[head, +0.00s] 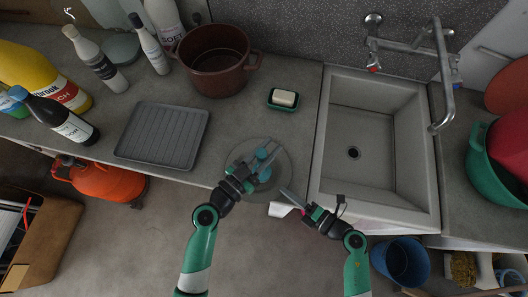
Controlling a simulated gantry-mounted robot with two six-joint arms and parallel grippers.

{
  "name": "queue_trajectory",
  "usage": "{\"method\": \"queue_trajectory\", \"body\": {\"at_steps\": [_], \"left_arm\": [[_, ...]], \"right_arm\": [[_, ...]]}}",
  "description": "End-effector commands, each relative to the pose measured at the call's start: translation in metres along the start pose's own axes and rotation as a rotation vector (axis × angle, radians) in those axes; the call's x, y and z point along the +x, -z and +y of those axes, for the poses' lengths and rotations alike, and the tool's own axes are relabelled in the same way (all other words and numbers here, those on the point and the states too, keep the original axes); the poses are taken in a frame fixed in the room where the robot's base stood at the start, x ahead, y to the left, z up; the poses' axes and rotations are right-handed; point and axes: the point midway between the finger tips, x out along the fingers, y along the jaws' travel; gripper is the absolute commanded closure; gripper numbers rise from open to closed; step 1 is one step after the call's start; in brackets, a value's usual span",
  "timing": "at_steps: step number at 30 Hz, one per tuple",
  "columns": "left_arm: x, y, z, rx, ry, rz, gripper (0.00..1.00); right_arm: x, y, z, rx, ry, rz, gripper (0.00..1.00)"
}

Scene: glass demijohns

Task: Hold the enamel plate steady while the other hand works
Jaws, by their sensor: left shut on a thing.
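The enamel plate (281,172) appears as a dull grey disc near the counter's front edge, left of the sink. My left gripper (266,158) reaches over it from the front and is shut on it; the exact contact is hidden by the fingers. Two teal rounded shapes show at the fingers, and I cannot tell whether they belong to the gripper. My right gripper (291,195) is at the counter edge, just right of and below the plate. Its fingers look narrow from here, and whether they are open is unclear.
A grey ribbed tray (163,136) lies left of the plate. A brown pot (215,60) and a green soap dish (272,103) stand behind. The sink (365,150) with its tap is at right. Bottles crowd the left. A small white object (281,210) shows below the plate.

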Motion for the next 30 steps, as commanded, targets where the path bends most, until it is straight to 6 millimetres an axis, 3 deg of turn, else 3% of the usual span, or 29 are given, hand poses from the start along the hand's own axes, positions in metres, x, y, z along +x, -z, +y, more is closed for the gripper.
{"method": "queue_trajectory", "body": {"at_steps": [15,30], "left_arm": [[0.044,-0.002,-0.007,0.000,0.001,-0.004,1.00],[-0.004,0.000,0.000,0.000,0.002,-0.002,1.00]], "right_arm": [[0.000,0.000,0.000,0.000,-0.001,0.000,1.00],[0.000,0.000,0.000,0.000,0.000,0.000,1.00]]}}
